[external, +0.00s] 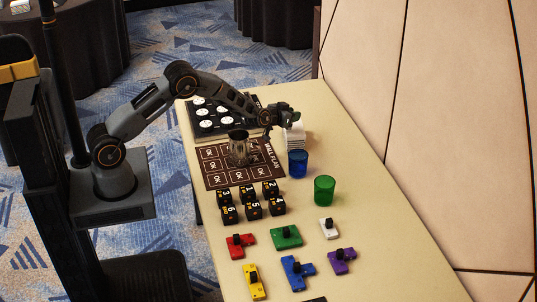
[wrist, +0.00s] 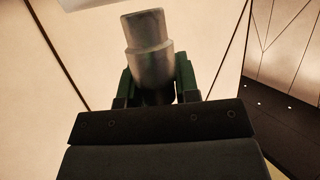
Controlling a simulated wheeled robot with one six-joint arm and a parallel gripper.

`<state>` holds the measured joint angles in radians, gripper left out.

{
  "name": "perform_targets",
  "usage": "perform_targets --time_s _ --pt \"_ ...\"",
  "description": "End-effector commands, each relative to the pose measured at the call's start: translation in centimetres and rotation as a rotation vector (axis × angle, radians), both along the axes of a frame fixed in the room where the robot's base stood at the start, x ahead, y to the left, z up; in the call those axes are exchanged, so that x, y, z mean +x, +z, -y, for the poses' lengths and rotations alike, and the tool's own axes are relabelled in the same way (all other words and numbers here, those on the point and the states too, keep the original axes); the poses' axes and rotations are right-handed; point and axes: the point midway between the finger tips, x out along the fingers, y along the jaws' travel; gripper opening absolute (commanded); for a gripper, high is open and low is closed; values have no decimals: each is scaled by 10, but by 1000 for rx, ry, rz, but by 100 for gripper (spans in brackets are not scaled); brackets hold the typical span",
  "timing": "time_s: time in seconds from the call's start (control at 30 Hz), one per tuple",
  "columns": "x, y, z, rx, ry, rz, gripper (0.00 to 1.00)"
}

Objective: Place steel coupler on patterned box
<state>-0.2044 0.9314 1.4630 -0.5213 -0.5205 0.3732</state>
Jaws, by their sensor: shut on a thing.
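The steel coupler (wrist: 148,50) is a grey metal stepped cylinder in the wrist view, wider below and narrower above. My gripper (wrist: 156,88) is shut around its lower part, with a green-sided finger on each side. In the external view my gripper (external: 284,113) is over the far part of the table; the coupler is hard to make out there. A small white box with fine lines (external: 294,138), which looks like the patterned box, stands just below my gripper. My gripper partly hides its top, so I cannot tell whether the coupler touches it.
A blue cup (external: 298,164) and a green cup (external: 324,190) stand nearer. A smoky glass (external: 238,149) stands on the dark printed mat (external: 216,181). A black panel with white discs (external: 205,131) lies behind. Numbered black cubes (external: 251,201) and coloured pieces (external: 287,236) fill the front.

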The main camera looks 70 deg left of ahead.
Motion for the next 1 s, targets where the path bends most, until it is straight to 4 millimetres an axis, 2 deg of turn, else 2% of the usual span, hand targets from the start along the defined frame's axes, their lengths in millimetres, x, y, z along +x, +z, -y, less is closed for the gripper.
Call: perform_targets --time_s 0.13,0.53,0.57,0.6,0.8,1.0 --pt "0 -8 0 1 0 3 6" --pt "0 -13 0 1 0 3 6" --pt "0 -13 0 1 0 3 30" --pt "0 -12 0 1 0 3 34" --pt "0 -12 0 0 0 2 53" --pt "0 -12 0 0 0 2 55"
